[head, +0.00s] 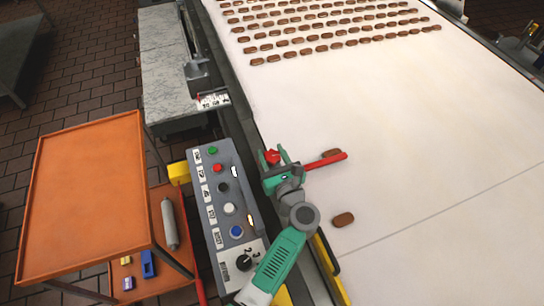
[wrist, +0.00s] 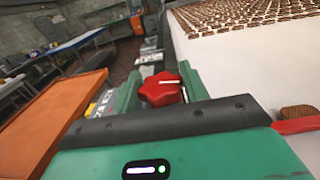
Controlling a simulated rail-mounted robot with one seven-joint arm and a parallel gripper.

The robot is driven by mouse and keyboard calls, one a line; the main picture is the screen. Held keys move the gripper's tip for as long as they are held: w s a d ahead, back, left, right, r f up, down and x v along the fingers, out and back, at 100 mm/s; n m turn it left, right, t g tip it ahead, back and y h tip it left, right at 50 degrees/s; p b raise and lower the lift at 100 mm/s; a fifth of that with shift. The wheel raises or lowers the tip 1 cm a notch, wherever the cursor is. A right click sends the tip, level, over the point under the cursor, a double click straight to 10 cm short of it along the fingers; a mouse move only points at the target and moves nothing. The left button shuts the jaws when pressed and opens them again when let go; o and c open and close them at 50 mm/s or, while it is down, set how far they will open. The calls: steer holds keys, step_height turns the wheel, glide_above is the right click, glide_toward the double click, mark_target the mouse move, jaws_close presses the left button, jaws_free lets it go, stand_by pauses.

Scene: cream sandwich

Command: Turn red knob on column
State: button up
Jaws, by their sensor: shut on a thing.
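The red knob (head: 272,156) is star-shaped and sits at the left edge of the white conveyor. In the wrist view the red knob (wrist: 160,92) is in the middle, with a pale line across its top. My gripper (head: 274,158) has green fingers, one on each side of the knob, and is shut on it. The fingers of my gripper (wrist: 160,84) also flank the knob in the wrist view. The column under the knob is hidden by my gripper and arm.
A grey control panel (head: 232,190) with coloured buttons stands left of my gripper. A red bar (head: 326,161) reaches over the white conveyor (head: 420,130) on the right. Several brown biscuits lie on the belt. An orange cart (head: 85,190) stands at far left.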

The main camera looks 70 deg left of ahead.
steer(key=n+g+b, duration=0.1)
steer(key=n+g, duration=0.1)
steer(key=g, duration=0.1)
steer(key=n+g+b, duration=0.1)
steer(key=g+b, duration=0.1)
steer(key=g, duration=0.1)
steer(key=shift+w+f+n+h, duration=0.2)
steer(key=shift+n+h, duration=0.1)
steer(key=shift+n, duration=0.1)
steer(key=n+g+h+b, duration=0.1)
steer(key=g+b, duration=0.1)
steer(key=n+g+h+b, duration=0.1)
steer(key=n+g+b, duration=0.1)
steer(key=g+b, duration=0.1)
steer(key=shift+s+f+n, duration=0.1)
steer(key=shift+f+n, duration=0.1)
steer(key=shift+n, duration=0.1)
steer(key=n+g+h+b, duration=0.3)
steer(key=b, duration=0.4)
steer(key=shift+f+g+h, duration=0.1)
steer(key=shift+g+h, duration=0.2)
steer(key=n+g+h+b, duration=0.1)
steer(key=b, duration=0.2)
steer(key=shift+r+n+g+h+b, duration=0.35)
steer(key=shift+h+b, duration=0.25)
steer(key=shift+b, duration=0.45)
steer(key=shift+s, duration=0.1)
steer(key=shift+r, duration=0.15)
steer(key=o, duration=1)
